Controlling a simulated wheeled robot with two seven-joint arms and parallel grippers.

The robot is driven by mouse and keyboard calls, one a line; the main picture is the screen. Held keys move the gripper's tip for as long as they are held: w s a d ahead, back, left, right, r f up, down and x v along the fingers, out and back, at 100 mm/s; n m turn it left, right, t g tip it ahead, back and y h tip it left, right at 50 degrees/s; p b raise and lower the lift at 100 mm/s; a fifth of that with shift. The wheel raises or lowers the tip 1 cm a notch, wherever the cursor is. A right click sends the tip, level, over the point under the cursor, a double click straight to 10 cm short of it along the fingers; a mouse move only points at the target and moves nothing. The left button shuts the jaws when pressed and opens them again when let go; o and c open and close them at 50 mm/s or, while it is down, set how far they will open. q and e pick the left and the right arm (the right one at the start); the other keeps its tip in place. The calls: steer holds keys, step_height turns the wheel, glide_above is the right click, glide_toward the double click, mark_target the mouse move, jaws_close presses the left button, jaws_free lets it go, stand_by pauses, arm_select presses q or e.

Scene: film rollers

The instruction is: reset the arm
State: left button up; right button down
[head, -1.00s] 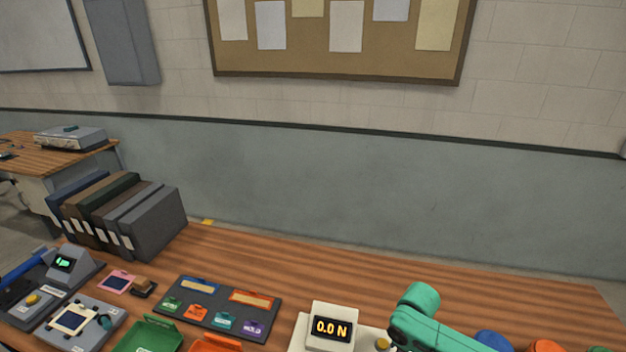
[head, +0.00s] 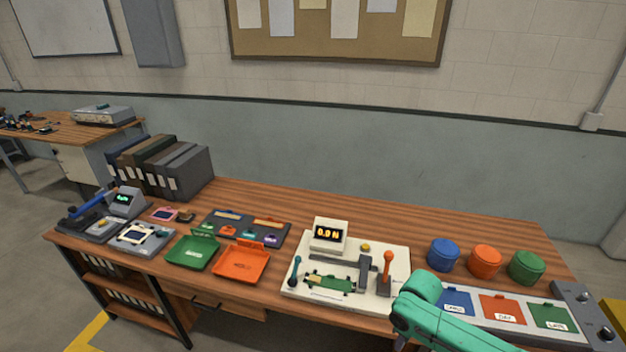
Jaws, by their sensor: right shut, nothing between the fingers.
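My right arm (head: 432,314), teal, comes in from the bottom right, in front of the tester and the bin panel. Its gripper is shut and holds nothing; its fingertips are hard to make out at the bottom of the view. My left arm and gripper are not in view. The white tester (head: 388,305) has a display (head: 328,235) reading 0.0 N, a green strip piece (head: 329,283) and an orange-knobbed lever (head: 387,266).
A panel with blue, orange and green labelled plates (head: 502,309) lies at the right, with three round lidded pots (head: 485,261) behind. Green (head: 193,252) and orange (head: 241,263) trays sit left of the tester. Binders (head: 190,172) stand at the back left. The back middle tabletop is clear.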

step_height(320, 180, down, 13)
steer(key=w+m+t+y+b, duration=0.1)
steer(key=w+m+t+b, duration=0.1)
steer(key=m+b, duration=0.15)
steer(key=s+d+f+m+t+b, duration=0.1)
steer(key=s+d+f+b, duration=0.15)
steer(key=f, duration=0.35)
steer(key=s+d+f+b, duration=0.1)
steer(key=s+f, duration=0.3)
steer(key=f, duration=0.1)
arm_select(q)
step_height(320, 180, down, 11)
steer(key=b, duration=0.4)
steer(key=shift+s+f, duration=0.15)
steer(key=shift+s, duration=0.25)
arm_select(e)
steer(key=s+f, duration=0.6)
steer(key=s, duration=0.4)
steer(key=s+f+m+g, duration=0.1)
steer(key=s+f, duration=0.4)
steer(key=s, duration=0.5)
steer(key=s+f+m+g+h, duration=0.1)
steer(key=s+f, duration=0.5)
steer(key=s, duration=0.3)
steer(key=shift+s+d+f, duration=0.3)
steer(key=shift+s+d, duration=0.05)
steer(key=shift+s, duration=0.05)
